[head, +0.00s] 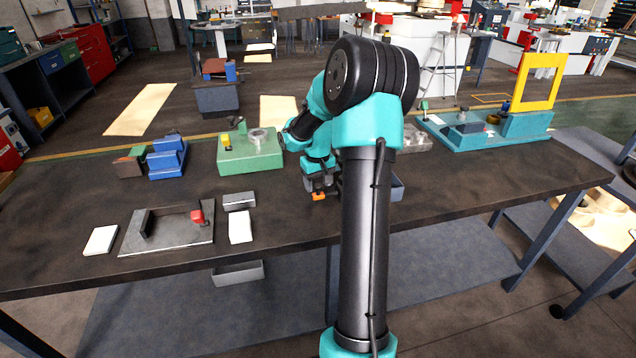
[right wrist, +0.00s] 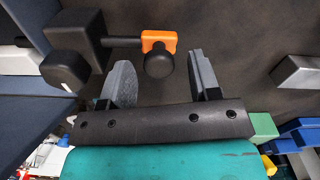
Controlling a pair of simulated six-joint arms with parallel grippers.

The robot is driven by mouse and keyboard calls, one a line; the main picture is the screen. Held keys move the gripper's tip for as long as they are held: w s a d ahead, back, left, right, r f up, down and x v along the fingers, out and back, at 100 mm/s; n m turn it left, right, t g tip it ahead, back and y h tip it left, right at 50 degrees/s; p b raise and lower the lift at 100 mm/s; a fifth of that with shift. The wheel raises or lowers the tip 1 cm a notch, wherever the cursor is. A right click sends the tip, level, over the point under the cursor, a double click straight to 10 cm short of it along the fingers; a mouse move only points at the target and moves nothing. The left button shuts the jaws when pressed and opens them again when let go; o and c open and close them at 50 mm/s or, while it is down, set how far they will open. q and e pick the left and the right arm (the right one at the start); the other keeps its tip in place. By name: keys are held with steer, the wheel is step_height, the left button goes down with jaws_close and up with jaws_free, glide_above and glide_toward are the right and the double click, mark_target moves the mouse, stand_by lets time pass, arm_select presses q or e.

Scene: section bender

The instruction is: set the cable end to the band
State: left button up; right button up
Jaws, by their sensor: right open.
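My right gripper (head: 319,185) is over the front middle of the bench, and in the right wrist view (right wrist: 161,80) its two grey fingers are apart with nothing held between them. A small orange block (right wrist: 159,41) with a black round knob (right wrist: 160,62) sits on a short dark rod, just beyond the fingers and between them in the picture. The rod comes from a dark block (right wrist: 82,35). The orange block also shows below the gripper in the head view (head: 319,196). I cannot make out a cable end or a band for certain. My left gripper is not in view.
A steel plate fixture (head: 165,238) with a red knob (head: 197,216) lies left on the bench. Behind it stand blue blocks (head: 168,158) and a green block (head: 250,155). A blue-grey bin (head: 397,188) is partly behind my right arm. The bench's right front is clear.

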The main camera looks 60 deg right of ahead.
step_height(320, 180, up, 17)
steer(key=shift+r, duration=0.2)
stand_by(0.6)
stand_by(0.3)
